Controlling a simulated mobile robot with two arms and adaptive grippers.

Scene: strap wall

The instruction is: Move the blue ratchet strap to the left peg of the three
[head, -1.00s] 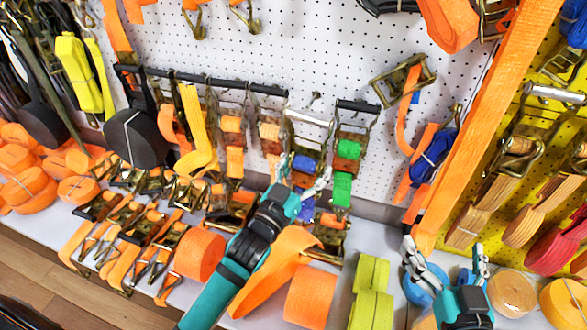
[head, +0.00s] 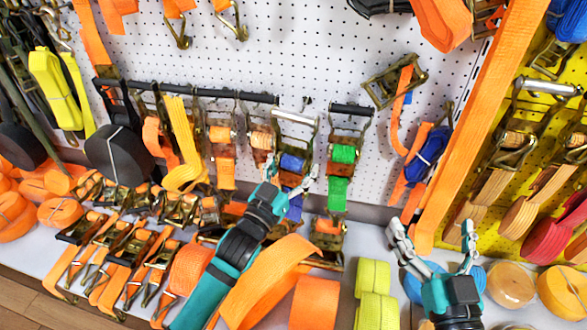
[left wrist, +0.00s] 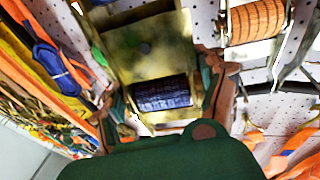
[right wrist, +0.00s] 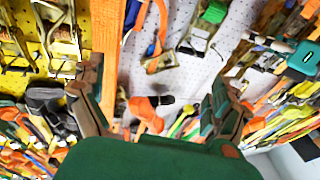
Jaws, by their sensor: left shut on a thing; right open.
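The blue ratchet strap (head: 291,163) is upright, with its silver handle bar at the top, in front of the pegboard. My left gripper (head: 293,180) is shut on its lower part. In the left wrist view the brass frame and dark blue webbing (left wrist: 162,93) sit between the fingers. A small middle peg (head: 307,103) shows bare just above and right of the handle. A black bar peg (head: 262,97) is to the left, and a black right peg (head: 352,108) holds a green ratchet strap (head: 343,155). My right gripper (head: 434,240) is open and empty, low at right.
Orange ratchet straps (head: 221,135) hang close on the left of the blue one. Ratchets and orange rolls (head: 314,302) crowd the shelf below. Another blue strap (head: 432,146) hangs at right. Bare pegboard (head: 300,50) lies above the pegs.

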